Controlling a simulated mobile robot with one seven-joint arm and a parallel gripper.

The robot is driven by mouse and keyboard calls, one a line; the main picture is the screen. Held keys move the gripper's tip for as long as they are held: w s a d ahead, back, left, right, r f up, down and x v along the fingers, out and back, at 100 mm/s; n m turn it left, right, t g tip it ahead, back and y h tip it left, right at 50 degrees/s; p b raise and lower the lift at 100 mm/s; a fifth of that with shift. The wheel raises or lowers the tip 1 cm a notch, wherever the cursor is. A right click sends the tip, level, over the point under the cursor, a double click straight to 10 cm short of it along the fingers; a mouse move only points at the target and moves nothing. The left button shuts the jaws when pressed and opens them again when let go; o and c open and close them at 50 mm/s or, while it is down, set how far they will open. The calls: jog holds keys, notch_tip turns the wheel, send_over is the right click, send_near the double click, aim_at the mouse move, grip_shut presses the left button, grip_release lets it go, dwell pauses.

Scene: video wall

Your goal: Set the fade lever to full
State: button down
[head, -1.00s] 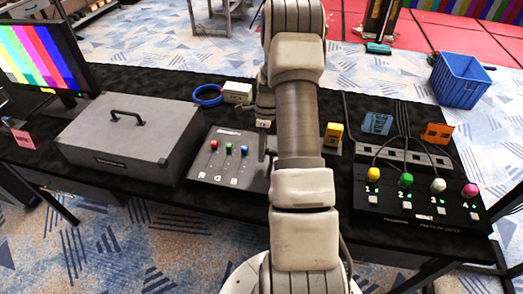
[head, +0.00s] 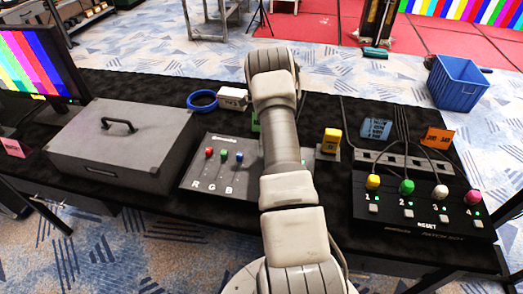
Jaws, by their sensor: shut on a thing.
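The grey control panel (head: 195,172) stands left of my arm. My arm covers the right part of the panel. No fade lever can be made out; it may be behind my arm. My gripper is hidden behind my own arm, so neither its fingers nor what they touch shows.
A grey case (head: 125,145) and a colour-bar monitor (head: 38,62) stand at left. A blue cable coil (head: 202,101) lies behind the panel. A yellow block (head: 331,140) stands right of my arm. Farther right is a black button box (head: 395,226) with coloured knobs.

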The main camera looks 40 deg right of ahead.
jog(key=shift+w+d+f, duration=0.15)
jog(key=shift+d+f, duration=0.05)
jog(key=shift+d, duration=0.05)
dwell(0.4)
jog(key=c, duration=0.8)
grip_release()
jog(key=shift+o, duration=0.2)
jog(key=v, duration=0.7)
jog(key=shift+r, duration=0.2)
jog(key=shift+w+d+r, duration=0.1)
jog(key=shift+w, duration=0.05)
